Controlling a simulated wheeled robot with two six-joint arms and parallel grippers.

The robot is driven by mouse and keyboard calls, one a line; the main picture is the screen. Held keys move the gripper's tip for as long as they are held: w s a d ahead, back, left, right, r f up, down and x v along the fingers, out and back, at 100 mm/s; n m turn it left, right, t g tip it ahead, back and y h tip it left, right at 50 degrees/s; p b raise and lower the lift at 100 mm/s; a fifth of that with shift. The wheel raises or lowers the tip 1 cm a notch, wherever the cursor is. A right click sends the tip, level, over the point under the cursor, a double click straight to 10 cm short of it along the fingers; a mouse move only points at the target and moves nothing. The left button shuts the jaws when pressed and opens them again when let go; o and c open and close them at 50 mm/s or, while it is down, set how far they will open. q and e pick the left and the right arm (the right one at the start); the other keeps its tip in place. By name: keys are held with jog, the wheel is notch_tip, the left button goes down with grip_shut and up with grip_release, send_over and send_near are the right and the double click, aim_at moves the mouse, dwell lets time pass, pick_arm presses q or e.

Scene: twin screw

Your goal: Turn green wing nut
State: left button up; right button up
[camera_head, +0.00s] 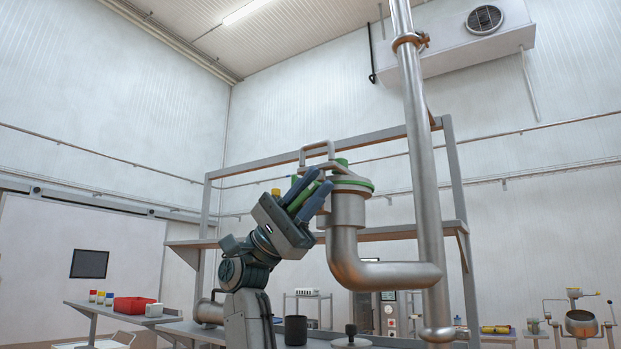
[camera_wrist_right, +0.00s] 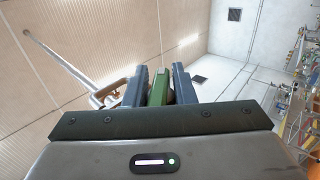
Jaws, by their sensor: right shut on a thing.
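The green wing nut (camera_head: 306,200) shows as a long green bar at the top of a metal pipe elbow (camera_head: 346,240) in the head view. My right gripper (camera_head: 317,184) reaches up to it from the lower left and is shut on it, one dark finger on each side. In the right wrist view the green bar (camera_wrist_right: 159,88) lies between the two blue-grey fingers (camera_wrist_right: 157,80). A green rim (camera_head: 352,184) and a small green top (camera_head: 342,162) also show on the pipe; the gripper hides part of their link to the bar. My left gripper is not in view.
A thick vertical pipe (camera_head: 423,150) stands right of the elbow. A metal shelf frame (camera_head: 455,180) rises behind. A red bin (camera_head: 134,305) sits on a table at lower left.

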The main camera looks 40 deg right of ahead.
aim_at(292, 213)
jog(key=shift+t, duration=0.3)
jog(key=o, duration=0.7)
jog(key=shift+d, duration=0.1)
jog(key=shift+o, duration=0.2)
jog(key=shift+w+f, duration=0.1)
jog(key=b+v, duration=0.2)
jog(key=v, duration=0.7)
jog(key=shift+w+f+b, duration=0.15)
jog(key=shift+b, duration=0.25)
jog(key=shift+w+a+f, duration=0.25)
jog(key=shift+w+f, duration=0.15)
jog(key=shift+w, duration=0.05)
